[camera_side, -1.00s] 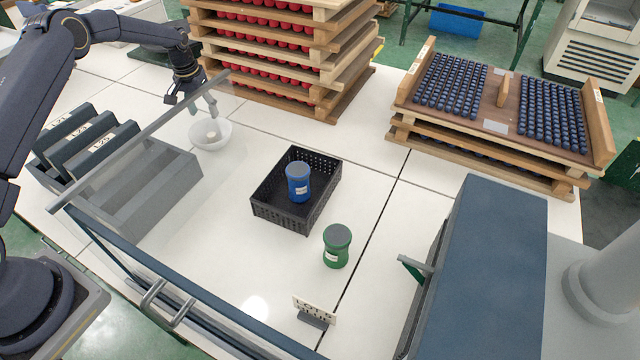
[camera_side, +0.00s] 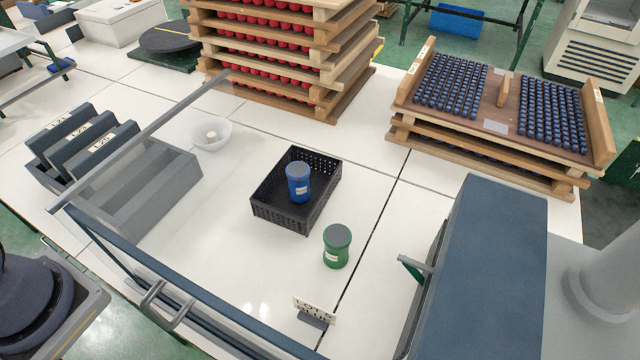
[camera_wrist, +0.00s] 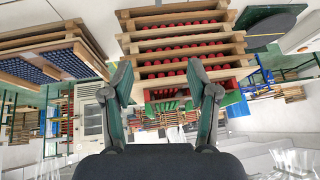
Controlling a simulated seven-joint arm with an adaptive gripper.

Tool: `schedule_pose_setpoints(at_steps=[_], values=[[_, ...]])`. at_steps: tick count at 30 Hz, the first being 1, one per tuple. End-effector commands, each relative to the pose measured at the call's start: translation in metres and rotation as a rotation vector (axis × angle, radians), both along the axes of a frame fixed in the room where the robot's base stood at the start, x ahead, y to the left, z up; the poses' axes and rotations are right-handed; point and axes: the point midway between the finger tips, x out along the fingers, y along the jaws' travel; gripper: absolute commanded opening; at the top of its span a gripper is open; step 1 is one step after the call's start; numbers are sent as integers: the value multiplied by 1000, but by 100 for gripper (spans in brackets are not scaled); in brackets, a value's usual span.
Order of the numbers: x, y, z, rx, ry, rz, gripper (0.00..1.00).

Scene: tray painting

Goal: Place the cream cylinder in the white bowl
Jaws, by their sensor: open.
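The white bowl (camera_side: 221,144) stands on the white table left of centre in the side view. The small cream cylinder (camera_side: 211,135) is inside the bowl. My gripper does not show in the side view now. In the wrist view my gripper (camera_wrist: 162,82) is open, its two dark fingers spread apart with nothing between them. The wrist view faces the room and the stacked trays, and I cannot make out the cylinder there.
A black basket (camera_side: 264,207) holds a blue jar (camera_side: 298,182). A green jar (camera_side: 337,246) stands in front. Stacked trays with red pieces (camera_side: 330,85) and blue pieces (camera_side: 500,160) stand behind.

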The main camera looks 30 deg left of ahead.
Motion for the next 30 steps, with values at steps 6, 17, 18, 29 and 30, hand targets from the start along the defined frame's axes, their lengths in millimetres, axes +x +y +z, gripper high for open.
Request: schedule_pose_setpoints(at_steps=[6,17,18,29,30], values=[[-131,-33,12,-24,-69,-40,59],[-250,-46,-91,-112,39,-33,59],[-252,-46,-96,-115,51,-31,59],[-254,-47,-99,-120,59,-27,59],[-254,-47,-99,-120,59,-27,59]])
